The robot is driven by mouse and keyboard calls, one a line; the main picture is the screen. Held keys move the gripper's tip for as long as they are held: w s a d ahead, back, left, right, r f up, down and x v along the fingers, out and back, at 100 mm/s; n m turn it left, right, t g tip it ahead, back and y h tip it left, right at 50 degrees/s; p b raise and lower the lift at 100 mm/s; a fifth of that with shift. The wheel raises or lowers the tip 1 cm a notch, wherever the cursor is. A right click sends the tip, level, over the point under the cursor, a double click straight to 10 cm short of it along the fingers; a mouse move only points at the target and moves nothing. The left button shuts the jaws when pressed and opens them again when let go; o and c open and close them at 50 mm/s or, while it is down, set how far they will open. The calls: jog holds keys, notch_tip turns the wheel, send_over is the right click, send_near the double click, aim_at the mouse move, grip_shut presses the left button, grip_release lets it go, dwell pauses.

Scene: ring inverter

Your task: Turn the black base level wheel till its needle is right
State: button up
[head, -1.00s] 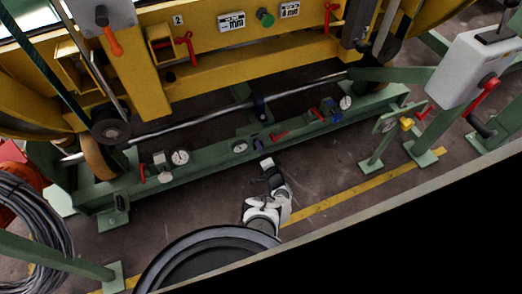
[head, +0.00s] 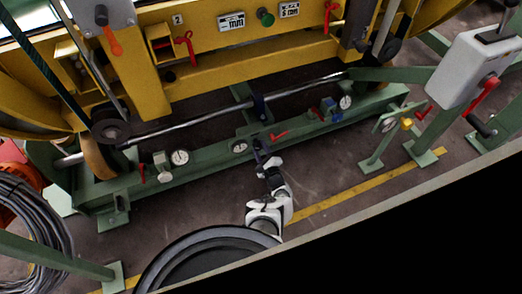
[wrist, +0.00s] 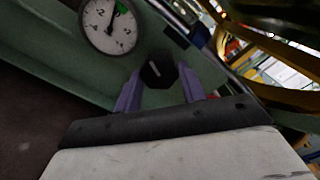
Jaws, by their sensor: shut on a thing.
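The black base level wheel (wrist: 158,71), a dark knob with a pale line on its face, sits on the green base beam between the two purple fingers of my gripper (wrist: 158,88). My gripper is shut on it in the wrist view. In the head view my gripper (head: 259,148) reaches the front of the beam and hides the wheel. A round white gauge (wrist: 109,26) is just left of the wheel, with a green mark at its upper right. It shows in the head view too (head: 240,147). Its needle is too blurred to read exactly.
The green base beam (head: 205,165) carries another gauge (head: 180,157) at left and one (head: 345,102) at right. A red lever (head: 278,135) stands close right of my gripper. A yellow machine frame (head: 240,65) is above. Open floor lies in front of the beam.

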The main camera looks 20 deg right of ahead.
jog(key=m, duration=0.7)
jog(key=shift+w, duration=0.1)
dwell(0.5)
jog(key=o, duration=1)
jog(key=shift+a, duration=0.1)
jog(key=shift+c, duration=0.2)
jog(key=shift+s, duration=0.25)
